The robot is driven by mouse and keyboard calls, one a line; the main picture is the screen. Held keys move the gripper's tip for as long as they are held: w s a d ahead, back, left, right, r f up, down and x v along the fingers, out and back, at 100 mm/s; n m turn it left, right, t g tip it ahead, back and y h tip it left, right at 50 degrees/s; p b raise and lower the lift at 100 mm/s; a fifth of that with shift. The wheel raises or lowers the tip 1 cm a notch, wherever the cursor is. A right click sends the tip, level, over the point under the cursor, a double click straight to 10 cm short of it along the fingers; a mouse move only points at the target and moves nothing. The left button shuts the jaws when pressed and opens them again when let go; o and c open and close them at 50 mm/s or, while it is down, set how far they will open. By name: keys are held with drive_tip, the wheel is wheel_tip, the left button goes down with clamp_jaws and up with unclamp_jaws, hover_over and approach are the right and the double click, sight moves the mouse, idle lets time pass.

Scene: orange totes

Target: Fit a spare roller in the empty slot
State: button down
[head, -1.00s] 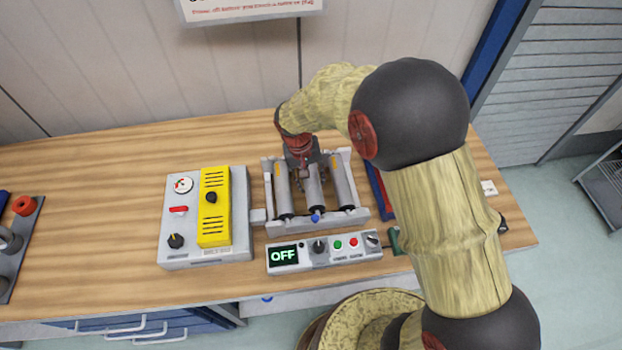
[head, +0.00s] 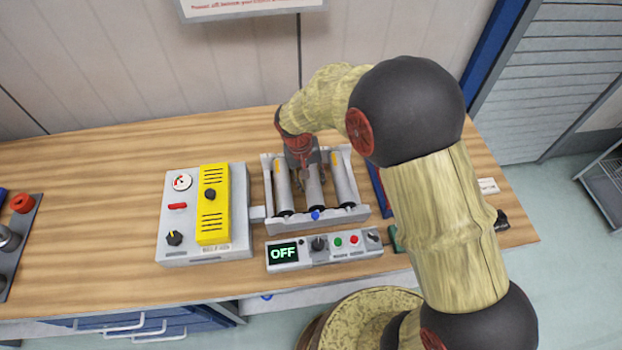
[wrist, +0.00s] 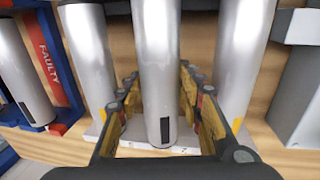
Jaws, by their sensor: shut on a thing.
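The roller frame (head: 290,226) stands on the bench with three grey rollers side by side. The left roller (head: 283,190) and right roller (head: 343,182) have a yellow mark near the far end. The middle roller (head: 315,196) has a dark rectangular mark, seen in the wrist view (wrist: 155,60). My gripper (head: 310,178) reaches down over the frame, its fingers on both sides of the middle roller and shut on it; the fingers also show in the wrist view (wrist: 160,100). I cannot tell whether this roller's ends sit fully in the frame.
A tray marked FAULTY (wrist: 50,60) holds a roller beside the frame. A control box reading OFF (head: 325,252) is in front. A grey unit with a yellow cover (head: 213,205) stands left. My arm covers the right side.

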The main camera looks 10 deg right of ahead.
drive_tip(key=shift+f, duration=0.2)
idle(0.4)
drive_tip(key=c, duration=1.2)
unclamp_jaws()
drive_tip(key=shift+c, duration=0.2)
drive_tip(key=shift+o, duration=0.7)
wheel_tip(320, 180, up, 12)
drive_tip(key=a, duration=0.2)
drive_tip(key=shift+f, duration=0.15)
